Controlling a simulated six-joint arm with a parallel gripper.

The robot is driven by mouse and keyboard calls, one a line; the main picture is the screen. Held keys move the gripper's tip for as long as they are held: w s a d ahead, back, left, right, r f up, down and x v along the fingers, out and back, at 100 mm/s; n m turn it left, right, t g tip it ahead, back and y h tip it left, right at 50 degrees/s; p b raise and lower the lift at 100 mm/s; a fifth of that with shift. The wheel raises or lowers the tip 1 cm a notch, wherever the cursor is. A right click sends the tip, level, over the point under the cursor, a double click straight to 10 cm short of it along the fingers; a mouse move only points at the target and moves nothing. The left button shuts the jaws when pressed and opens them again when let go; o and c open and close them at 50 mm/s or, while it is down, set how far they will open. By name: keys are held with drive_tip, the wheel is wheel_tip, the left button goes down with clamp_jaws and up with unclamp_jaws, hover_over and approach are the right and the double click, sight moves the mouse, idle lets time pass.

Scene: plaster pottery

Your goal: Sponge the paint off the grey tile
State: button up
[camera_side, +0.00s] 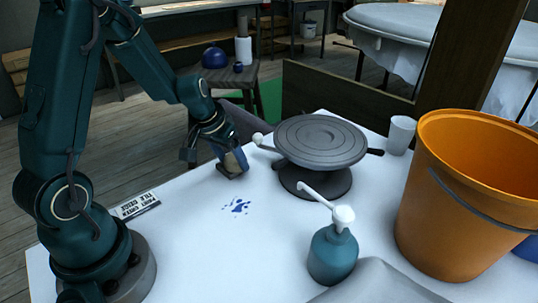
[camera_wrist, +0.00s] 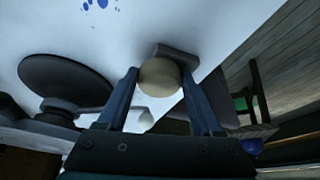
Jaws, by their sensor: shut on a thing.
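My gripper (camera_wrist: 160,68) is shut on a pale round sponge-like piece (camera_wrist: 159,79), between its two fingers in the wrist view. A flat dark grey block (camera_wrist: 177,53) sits right at the far end of this piece; I cannot tell if they are joined. In the side view the grey block (camera_side: 231,173) is low at the white table, under the gripper. Blue paint spots (camera_side: 238,206) lie on the white surface in front of the gripper, apart from it. They also show at the top of the wrist view (camera_wrist: 90,3). No separate grey tile shows under the paint.
A grey turntable (camera_side: 320,138) stands close right of my gripper, a pale knob (camera_side: 257,138) at its left. A teal pump bottle (camera_side: 333,252), orange bucket (camera_side: 455,215) and white cup (camera_side: 401,134) stand farther right. A lettered block (camera_side: 136,206) lies left.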

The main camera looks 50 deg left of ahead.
drive_tip(key=shift+w+f, duration=0.1)
drive_tip(key=shift+w, duration=0.25)
drive_tip(key=shift+a, duration=0.2)
drive_tip(key=shift+w+a, duration=0.35)
drive_tip(key=shift+a, duration=0.25)
drive_tip(key=shift+s+a, duration=0.35)
drive_tip(key=shift+a, duration=0.3)
drive_tip(key=shift+s+d, duration=0.45)
drive_tip(key=shift+d, duration=0.25)
drive_tip(key=shift+s+d, duration=0.4)
drive_tip(key=shift+d, duration=0.3)
drive_tip(key=shift+w+d+r, duration=0.1)
drive_tip(key=shift+w+r, duration=0.15)
drive_tip(key=shift+r, duration=0.6)
drive_tip(key=shift+s+a+r, duration=0.2)
drive_tip(key=shift+a+r, duration=0.05)
drive_tip(key=shift+r, duration=0.3)
drive_tip(key=shift+d+r, duration=0.1)
drive_tip(key=shift+r, duration=2.1)
